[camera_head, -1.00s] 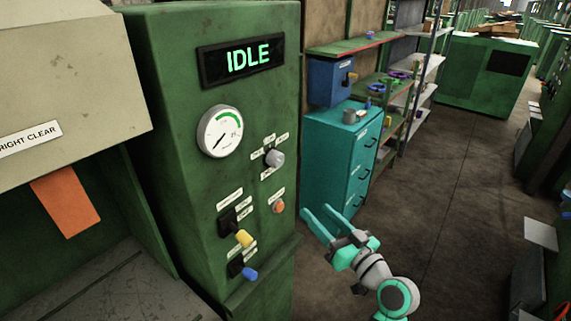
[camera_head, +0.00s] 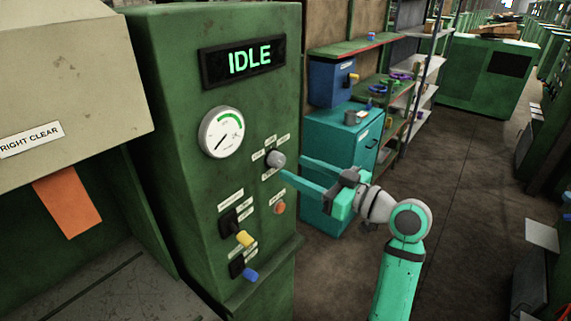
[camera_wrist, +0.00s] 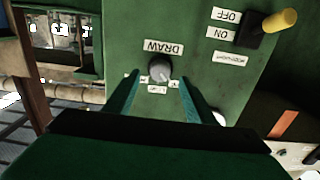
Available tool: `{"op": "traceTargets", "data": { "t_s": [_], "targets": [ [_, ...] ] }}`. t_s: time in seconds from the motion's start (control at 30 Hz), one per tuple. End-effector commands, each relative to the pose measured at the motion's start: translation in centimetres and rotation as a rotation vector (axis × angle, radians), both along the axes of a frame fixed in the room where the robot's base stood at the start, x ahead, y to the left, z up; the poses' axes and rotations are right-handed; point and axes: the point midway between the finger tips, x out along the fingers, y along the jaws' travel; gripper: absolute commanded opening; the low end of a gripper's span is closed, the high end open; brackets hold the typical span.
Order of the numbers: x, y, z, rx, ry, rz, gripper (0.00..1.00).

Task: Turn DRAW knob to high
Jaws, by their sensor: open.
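The DRAW knob (camera_head: 275,158) is a grey round knob on the green control cabinet, with small white labels around it. In the wrist view the knob (camera_wrist: 159,68) sits below the "DRAW" label (camera_wrist: 163,47) in the picture, between and just beyond my fingertips. My gripper (camera_head: 292,167) is open and empty, its two teal fingers pointing at the knob. The fingers also show in the wrist view (camera_wrist: 159,82), one on each side of the knob and apart from it. Which setting the knob points at is too small to tell.
The cabinet has an "IDLE" display (camera_head: 243,61), a gauge (camera_head: 221,132), an orange button (camera_head: 280,208), a yellow-handled switch (camera_head: 243,239) and a blue-handled switch (camera_head: 250,274). A teal drawer cabinet (camera_head: 340,140) stands behind my gripper. Open floor lies to the right.

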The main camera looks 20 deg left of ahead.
Motion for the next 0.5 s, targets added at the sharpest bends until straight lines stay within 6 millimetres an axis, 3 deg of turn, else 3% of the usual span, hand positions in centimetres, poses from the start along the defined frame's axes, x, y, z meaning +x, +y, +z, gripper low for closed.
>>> {"op": "traceTargets", "data": {
  "t_s": [0.2,0.5],
  "targets": [
    [1.1,3.1,0.1,0.001,0.0,0.001,0.5],
    [1.5,4.9,0.0,0.001,0.0,0.006,0.5]
  ]
}}
